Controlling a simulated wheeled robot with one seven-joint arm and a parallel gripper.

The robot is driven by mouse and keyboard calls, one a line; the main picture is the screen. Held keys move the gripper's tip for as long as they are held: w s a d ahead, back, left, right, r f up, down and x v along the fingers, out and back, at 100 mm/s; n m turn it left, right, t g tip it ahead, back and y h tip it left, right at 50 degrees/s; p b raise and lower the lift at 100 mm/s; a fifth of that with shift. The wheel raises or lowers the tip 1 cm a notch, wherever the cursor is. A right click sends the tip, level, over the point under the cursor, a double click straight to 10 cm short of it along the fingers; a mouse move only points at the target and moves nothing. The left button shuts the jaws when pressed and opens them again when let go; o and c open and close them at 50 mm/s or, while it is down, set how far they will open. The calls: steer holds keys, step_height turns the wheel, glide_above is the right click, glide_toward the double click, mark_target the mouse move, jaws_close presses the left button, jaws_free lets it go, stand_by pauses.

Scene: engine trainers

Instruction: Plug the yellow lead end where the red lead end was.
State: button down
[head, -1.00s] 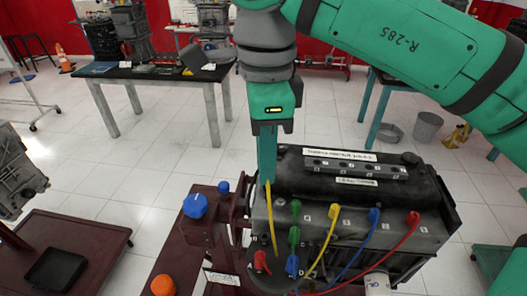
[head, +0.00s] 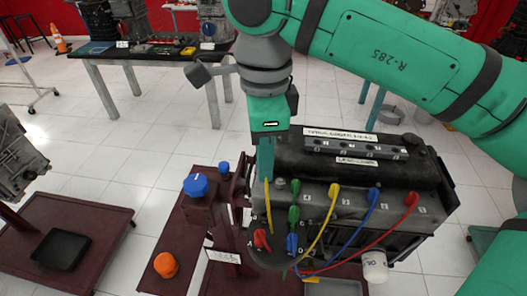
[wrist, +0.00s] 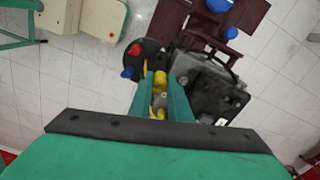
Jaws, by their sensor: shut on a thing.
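My gripper (head: 266,178) is shut on the yellow lead end (head: 267,195), above the left end of the engine (head: 350,170). In the wrist view, yellow (wrist: 160,78) shows between the fingers. Its thin yellow tail hangs below the fingers. The red lead end (head: 262,240) sits at the left side of the dark round cap, near letter A. The blue lead end (head: 292,243) sits near D, and a green boot (head: 294,215) stands behind it. The wrist view also shows red (wrist: 135,49) and blue (wrist: 127,72) ends beside my fingers. The spot under the yellow end is partly hidden.
Green (head: 295,186), yellow (head: 333,190), blue (head: 374,195) and red (head: 411,199) boots stand in a row along the engine. Their leads loop in front of it. A maroon stand (head: 190,230) with blue and orange knobs is at left.

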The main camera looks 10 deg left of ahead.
steer(key=shift+a+f, duration=0.15)
steer(key=shift+f, duration=0.35)
steer(key=shift+s+d+f, duration=0.15)
steer(key=shift+d+f, duration=0.05)
steer(key=shift+f, duration=0.85)
step_height(320, 180, down, 3)
steer(key=shift+a+f, duration=0.1)
steer(key=shift+a, duration=0.05)
steer(key=shift+a, duration=0.1)
steer(key=shift+d+f, duration=0.1)
steer(key=shift+d, duration=0.1)
